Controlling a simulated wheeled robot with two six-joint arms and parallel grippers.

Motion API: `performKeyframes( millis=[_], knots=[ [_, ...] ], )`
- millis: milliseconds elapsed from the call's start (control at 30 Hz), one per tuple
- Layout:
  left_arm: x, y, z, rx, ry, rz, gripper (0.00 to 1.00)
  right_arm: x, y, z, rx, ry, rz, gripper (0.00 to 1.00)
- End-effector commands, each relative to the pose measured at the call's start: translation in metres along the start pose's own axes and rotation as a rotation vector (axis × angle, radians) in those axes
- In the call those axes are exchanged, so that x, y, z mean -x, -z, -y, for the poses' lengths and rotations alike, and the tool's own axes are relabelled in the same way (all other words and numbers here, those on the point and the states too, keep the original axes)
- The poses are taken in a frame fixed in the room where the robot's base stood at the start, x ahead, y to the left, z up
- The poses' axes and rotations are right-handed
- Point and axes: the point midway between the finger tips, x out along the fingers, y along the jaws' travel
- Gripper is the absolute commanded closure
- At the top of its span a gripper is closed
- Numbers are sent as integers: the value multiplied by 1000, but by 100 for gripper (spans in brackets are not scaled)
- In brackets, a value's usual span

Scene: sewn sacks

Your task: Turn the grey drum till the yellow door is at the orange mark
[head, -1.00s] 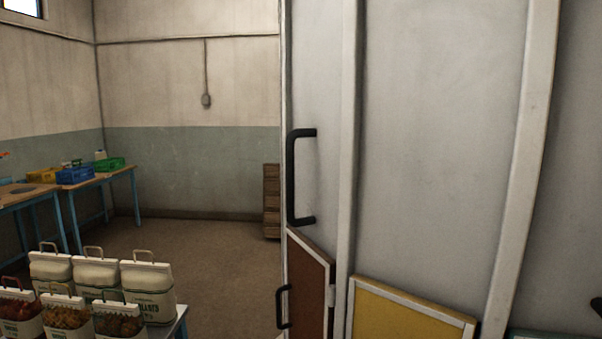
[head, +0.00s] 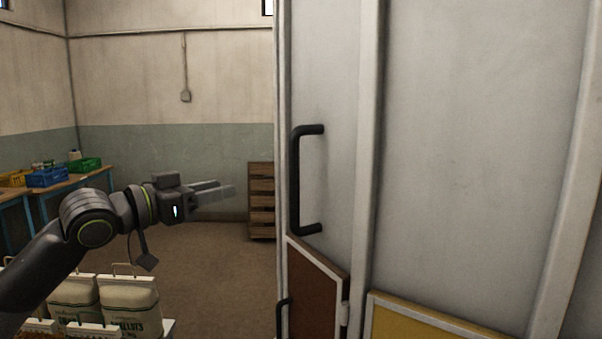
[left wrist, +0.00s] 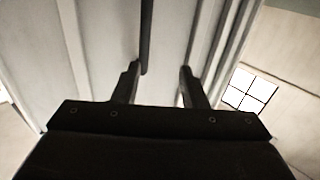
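The grey drum (head: 470,150) fills the right of the head view, with pale upright ribs. A black upright bar handle (head: 296,180) is fixed near its left edge. The yellow door (head: 415,325) shows only its top, low on the drum, right of a brown-red door (head: 315,292). No orange mark is in view. My left gripper (head: 232,190) points right toward the handle, left of it and apart. In the left wrist view its fingers (left wrist: 158,78) are spread and empty, with the dark handle bar (left wrist: 147,35) beyond them, nearer the left finger. My right gripper is out of view.
White sacks (head: 130,305) stand on a low table at lower left, beneath my left arm. A wooden crate stack (head: 261,200) stands behind, by the drum's left edge. Benches with blue (head: 47,177) and green (head: 84,165) crates stand far left. The floor between is clear.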

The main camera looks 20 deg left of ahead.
Motion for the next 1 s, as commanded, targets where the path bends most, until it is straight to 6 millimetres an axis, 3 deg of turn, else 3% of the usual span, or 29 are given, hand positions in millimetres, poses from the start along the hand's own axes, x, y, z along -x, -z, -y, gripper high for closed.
performKeyframes(
  millis=[100, 367, 1000],
  knots=[
    [6, 11, -20, -26, -35, 3, 61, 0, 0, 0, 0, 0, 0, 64],
    [-4, 14, -22, -25, -41, 1, 61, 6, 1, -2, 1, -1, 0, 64],
    [-70, 15, -25, -22, -41, 1, 61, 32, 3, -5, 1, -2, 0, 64]
  ],
)
